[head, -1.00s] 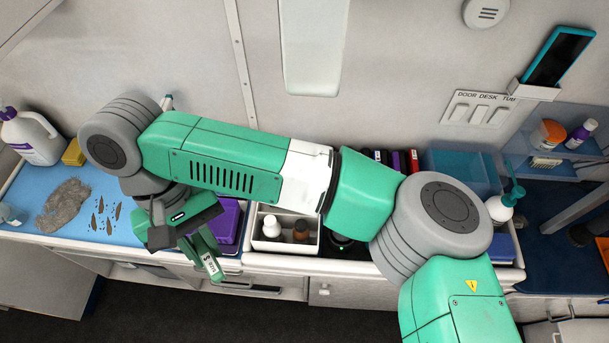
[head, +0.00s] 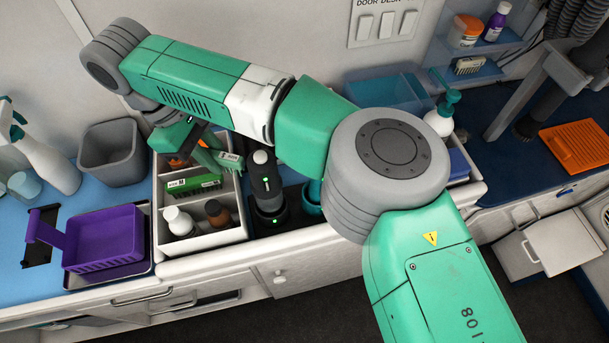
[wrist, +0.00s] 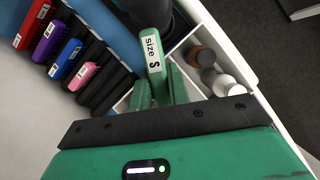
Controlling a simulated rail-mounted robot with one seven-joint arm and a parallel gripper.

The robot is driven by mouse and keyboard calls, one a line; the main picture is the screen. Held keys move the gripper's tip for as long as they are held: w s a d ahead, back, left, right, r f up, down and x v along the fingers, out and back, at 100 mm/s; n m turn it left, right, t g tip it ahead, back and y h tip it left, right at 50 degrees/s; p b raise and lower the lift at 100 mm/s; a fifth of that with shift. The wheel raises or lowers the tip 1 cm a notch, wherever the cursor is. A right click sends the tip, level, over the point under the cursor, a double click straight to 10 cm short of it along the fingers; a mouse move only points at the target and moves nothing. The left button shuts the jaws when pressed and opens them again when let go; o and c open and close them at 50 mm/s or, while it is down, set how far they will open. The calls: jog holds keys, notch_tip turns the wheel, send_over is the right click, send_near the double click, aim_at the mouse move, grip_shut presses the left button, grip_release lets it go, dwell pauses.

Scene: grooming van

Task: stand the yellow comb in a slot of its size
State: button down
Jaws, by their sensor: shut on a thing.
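My gripper (head: 214,152) is shut on a green comb (head: 231,160) with a white label. In the wrist view the held comb (wrist: 155,50) reads "size S" and sticks out between the fingertips; its inner end is hidden. I see no yellow comb. A dark rack (wrist: 110,97) at the left of the wrist view holds red (wrist: 32,24), purple (wrist: 48,40), blue (wrist: 66,60) and pink (wrist: 82,76) labelled pieces in a row, with dark, seemingly empty slots beside the pink one. In the head view my arm hides this rack.
A white divided tray (head: 205,240) below my gripper holds a green labelled piece (head: 192,186), a white bottle (head: 178,221) and a brown bottle (head: 217,213). Dark clippers (head: 265,185) stand upright to its right. A purple basket (head: 105,240) and grey bin (head: 112,150) are at left.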

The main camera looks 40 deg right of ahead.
jog(key=s+d+f+n+b, duration=0.1)
jog(key=d+f, duration=0.1)
jog(key=d, duration=0.4)
jog(key=s+d+f+n+b, duration=0.1)
jog(key=s+d+f+b, duration=0.15)
jog(key=d, duration=0.45)
jog(key=shift+h, duration=0.3)
jog(key=f, duration=0.6)
jog(key=w+f, duration=0.1)
jog(key=f, duration=0.3)
jog(key=shift+a, duration=0.3)
jog(key=shift+f, duration=0.1)
jog(key=c, duration=1.7)
grip_release()
jog(key=shift+o, duration=0.4)
jog(key=shift+o, duration=0.3)
jog(key=v, duration=1.2)
jog(key=shift+s, duration=0.2)
